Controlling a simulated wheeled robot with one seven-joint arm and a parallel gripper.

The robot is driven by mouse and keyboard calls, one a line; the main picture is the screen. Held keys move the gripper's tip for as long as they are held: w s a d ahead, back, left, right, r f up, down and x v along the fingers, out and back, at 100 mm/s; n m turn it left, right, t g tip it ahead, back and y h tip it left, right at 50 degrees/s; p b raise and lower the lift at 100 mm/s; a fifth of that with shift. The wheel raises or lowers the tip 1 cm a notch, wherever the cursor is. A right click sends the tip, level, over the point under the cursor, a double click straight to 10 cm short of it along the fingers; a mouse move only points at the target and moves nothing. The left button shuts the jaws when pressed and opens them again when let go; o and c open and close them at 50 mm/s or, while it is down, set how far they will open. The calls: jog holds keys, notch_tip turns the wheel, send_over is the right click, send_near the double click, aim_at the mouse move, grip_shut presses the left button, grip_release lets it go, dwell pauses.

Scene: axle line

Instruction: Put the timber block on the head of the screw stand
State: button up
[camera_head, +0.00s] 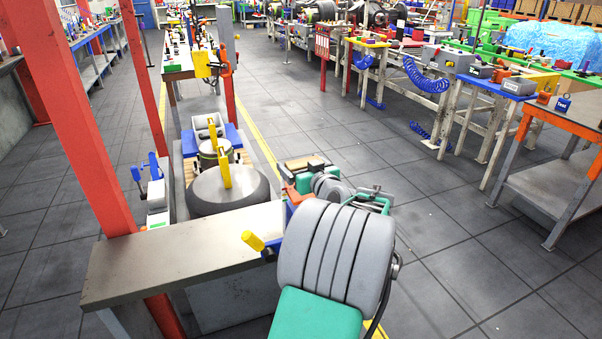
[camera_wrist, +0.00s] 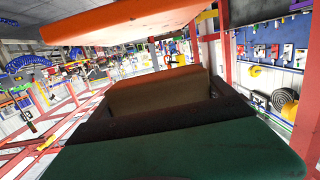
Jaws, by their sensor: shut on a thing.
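The timber block (camera_head: 303,163) is tan with dark parts in the head view. It sits at the end of my arm, beyond the grey and green links. My gripper (camera_head: 308,177) is shut on it, its orange and green parts close around the block. In the wrist view the block (camera_wrist: 160,93) shows brown between an orange finger above and the dark and green gripper body below. Its lower part is hidden there. I cannot pick out the screw stand with certainty in either view.
A grey-topped bench (camera_head: 160,262) stands at the left front by a red post (camera_head: 75,115). Behind it are a dark-rimmed round drum (camera_head: 205,195) with yellow handles and a blue fixture (camera_head: 150,172). Workbenches line the right side. The tiled floor (camera_head: 450,235) at centre right is clear.

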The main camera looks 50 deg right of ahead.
jog(key=shift+w+d+f, duration=0.15)
jog(key=shift+d+f, duration=0.15)
jog(key=shift+f, duration=0.05)
notch_tip(320, 180, down, 3)
jog(key=shift+w+d+f+p, duration=0.1)
jog(key=shift+d+f+p, duration=0.05)
jog(key=shift+p, duration=0.35)
jog(key=shift+f, duration=0.1)
jog(key=shift+f+b, duration=0.15)
jog(key=shift+b, duration=0.2)
jog(key=o, duration=1.2)
jog(key=shift+c, duration=0.2)
